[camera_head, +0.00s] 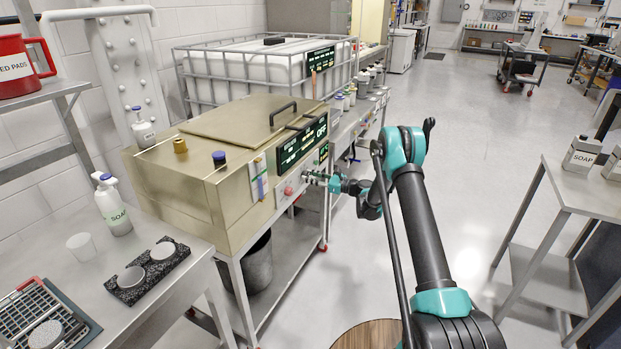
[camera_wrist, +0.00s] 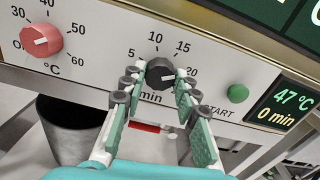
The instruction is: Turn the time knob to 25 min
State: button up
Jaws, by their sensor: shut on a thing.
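The black time knob (camera_wrist: 158,73) sits on the machine's pale front panel, below a printed minutes scale showing 10, 15 and 20. My gripper (camera_wrist: 160,80) is shut on it, one green-padded finger on each side. A small pale mark shows at the knob's right side, but I cannot tell its exact setting. The display (camera_wrist: 285,106) at right reads 47 °C and 0 min. In the head view my gripper (camera_head: 320,178) reaches the front of the gold machine (camera_head: 215,190); the time knob is hidden there.
A red temperature knob (camera_wrist: 41,41) is left of the time knob and a green start button (camera_wrist: 238,93) is right of it. A dark bin (camera_wrist: 78,130) stands below. A soap bottle (camera_head: 113,208) stands on the left table. Open floor lies to the right.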

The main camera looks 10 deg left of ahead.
jog(key=m, duration=0.6)
jog(key=shift+f+m, duration=0.1)
jog(key=shift+m, duration=0.2)
jog(key=m, duration=0.6)
dwell(0.4)
jog(key=o, duration=1.2)
jog(key=shift+c, duration=0.2)
jog(key=v, duration=1.2)
